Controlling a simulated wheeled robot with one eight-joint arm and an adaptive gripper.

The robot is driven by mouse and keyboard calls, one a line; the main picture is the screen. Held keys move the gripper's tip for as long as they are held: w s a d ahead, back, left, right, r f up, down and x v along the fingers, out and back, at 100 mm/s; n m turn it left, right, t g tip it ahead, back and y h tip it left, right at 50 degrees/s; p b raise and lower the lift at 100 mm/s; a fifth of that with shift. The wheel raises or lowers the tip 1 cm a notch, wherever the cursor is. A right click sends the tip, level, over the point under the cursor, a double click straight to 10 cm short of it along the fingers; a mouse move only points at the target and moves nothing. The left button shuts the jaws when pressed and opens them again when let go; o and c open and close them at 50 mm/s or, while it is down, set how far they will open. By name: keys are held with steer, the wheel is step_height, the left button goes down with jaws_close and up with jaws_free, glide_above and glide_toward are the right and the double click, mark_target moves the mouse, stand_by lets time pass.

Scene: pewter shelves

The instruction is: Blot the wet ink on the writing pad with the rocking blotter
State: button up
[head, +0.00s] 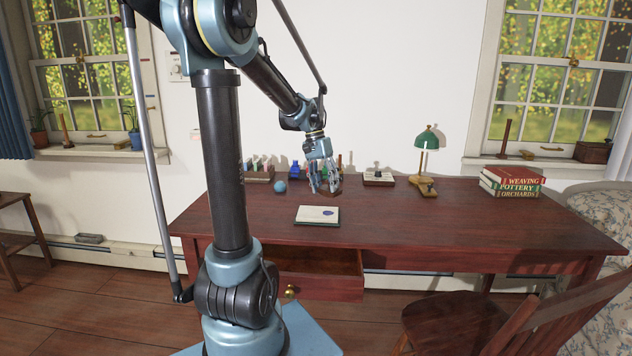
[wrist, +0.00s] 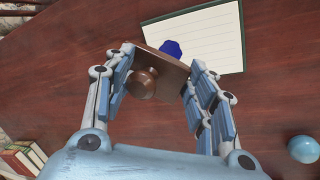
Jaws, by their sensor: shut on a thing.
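The writing pad (head: 309,218) lies flat on the desk in the head view, with a blue ink spot (head: 329,212) on its right half. In the wrist view the lined pad (wrist: 205,30) is at the top, and the blue ink (wrist: 172,47) shows just past the blotter's edge. My gripper (head: 325,187) is behind the pad, low over the desk. In the wrist view its fingers are shut on the rocking blotter (wrist: 172,76), a brown wooden block with a round knob (wrist: 142,83). The blotter's underside is hidden; I cannot tell whether it touches anything.
A blue ball (head: 280,186) sits left of my gripper. A blue bottle (head: 295,170), a stand (head: 378,179) and a green lamp (head: 427,139) line the back. Books (head: 512,183) are at the right. A drawer (head: 318,286) is open below. The desk's middle right is clear.

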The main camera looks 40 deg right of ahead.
mark_target(327, 212)
steer(key=shift+w+a+f, duration=0.1)
steer(key=shift+w+f, duration=0.15)
steer(key=shift+f, duration=0.45)
steer(key=shift+w+x, duration=0.25)
steer(key=shift+x, duration=0.85)
steer(key=shift+w+x, duration=0.25)
steer(key=shift+x, duration=0.9)
steer(key=shift+a+f, duration=0.1)
steer(key=shift+f, duration=0.55)
steer(key=shift+r, duration=3.55)
